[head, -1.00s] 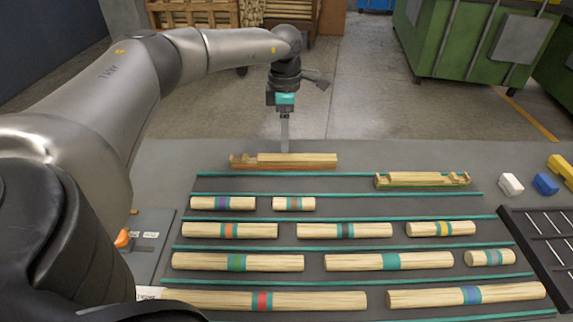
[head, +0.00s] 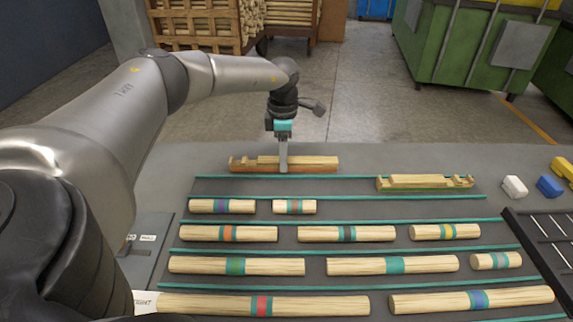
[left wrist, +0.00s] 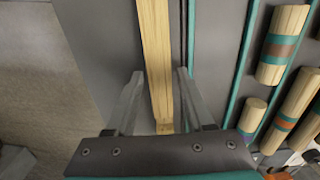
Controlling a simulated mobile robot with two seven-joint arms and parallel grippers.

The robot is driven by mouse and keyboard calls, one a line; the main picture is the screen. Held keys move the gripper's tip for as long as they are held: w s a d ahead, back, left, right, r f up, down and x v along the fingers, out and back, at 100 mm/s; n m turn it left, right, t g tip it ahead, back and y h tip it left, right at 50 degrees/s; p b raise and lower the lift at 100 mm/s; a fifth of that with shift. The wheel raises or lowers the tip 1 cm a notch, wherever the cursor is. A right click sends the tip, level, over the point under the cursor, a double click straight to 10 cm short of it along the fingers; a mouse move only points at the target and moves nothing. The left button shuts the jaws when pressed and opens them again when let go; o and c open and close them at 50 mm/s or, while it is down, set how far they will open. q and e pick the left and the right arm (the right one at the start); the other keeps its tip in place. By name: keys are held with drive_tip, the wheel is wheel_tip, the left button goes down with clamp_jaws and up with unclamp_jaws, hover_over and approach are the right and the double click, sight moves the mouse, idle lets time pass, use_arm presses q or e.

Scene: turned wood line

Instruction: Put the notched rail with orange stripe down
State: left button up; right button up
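The notched rail with orange stripe (head: 315,162) lies at the back of the grey table, its orange band along the near lower side and its notches at the left end. My left gripper (head: 283,168) is down at the rail, with a finger in front of its near side. In the left wrist view the rail (left wrist: 155,45) runs between the two spread fingers (left wrist: 160,78). A gap shows on each side, so the gripper is open around the rail. The rail appears to rest on the table. My right gripper is not in view.
A notched rail with a green stripe (head: 425,183) lies to the right. White (head: 514,187) and blue (head: 550,186) blocks and a dark rack (head: 545,245) are at the right. The table behind the green-striped rail is clear.

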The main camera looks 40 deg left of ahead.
use_arm(q)
clamp_jaws()
idle(0.5)
